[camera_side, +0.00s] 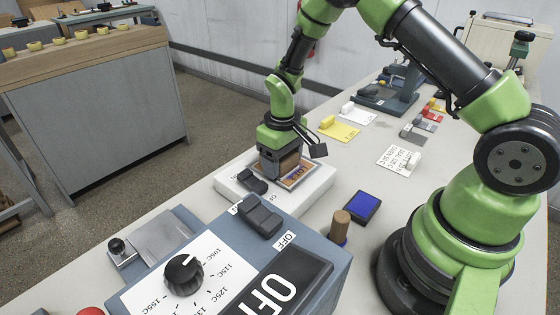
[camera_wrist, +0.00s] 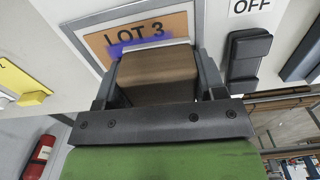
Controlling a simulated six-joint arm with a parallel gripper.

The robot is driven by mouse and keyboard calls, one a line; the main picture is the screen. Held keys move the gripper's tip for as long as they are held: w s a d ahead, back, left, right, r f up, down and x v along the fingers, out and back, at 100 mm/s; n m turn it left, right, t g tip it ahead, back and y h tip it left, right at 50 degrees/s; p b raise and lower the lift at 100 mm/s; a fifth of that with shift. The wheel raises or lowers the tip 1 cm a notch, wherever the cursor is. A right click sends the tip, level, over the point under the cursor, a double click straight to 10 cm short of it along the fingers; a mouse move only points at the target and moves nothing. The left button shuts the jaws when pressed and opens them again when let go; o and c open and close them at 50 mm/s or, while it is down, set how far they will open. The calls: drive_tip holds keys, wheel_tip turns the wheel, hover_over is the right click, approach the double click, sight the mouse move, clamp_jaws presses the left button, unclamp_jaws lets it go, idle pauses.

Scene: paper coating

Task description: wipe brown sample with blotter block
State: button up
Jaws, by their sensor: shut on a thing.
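My gripper (camera_side: 278,158) is shut on the blotter block, a brown wooden block with a white edge (camera_wrist: 155,70), seen between the fingers in the wrist view. The brown sample (camera_wrist: 172,25) is a brown sheet with a pale border, marked "LOT 3"; it also shows in the side view (camera_side: 304,171). A blue-violet smear (camera_wrist: 125,47) lies across it beside the block's white edge. The block is over or against the sample's near part; I cannot tell whether it touches. The block hides part of the sample.
The sample lies on a white slab (camera_side: 317,190). A control box with a dial (camera_side: 184,274) and an "OFF" display stands in front. A blue pad (camera_side: 361,207) and a wooden-handled stamp (camera_side: 339,227) stand to the right. Yellow and white cards (camera_side: 338,131) lie behind.

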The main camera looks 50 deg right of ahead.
drive_tip(key=shift+d, duration=2.4)
wheel_tip(320, 180, up, 8)
drive_tip(key=shift+r, duration=0.15)
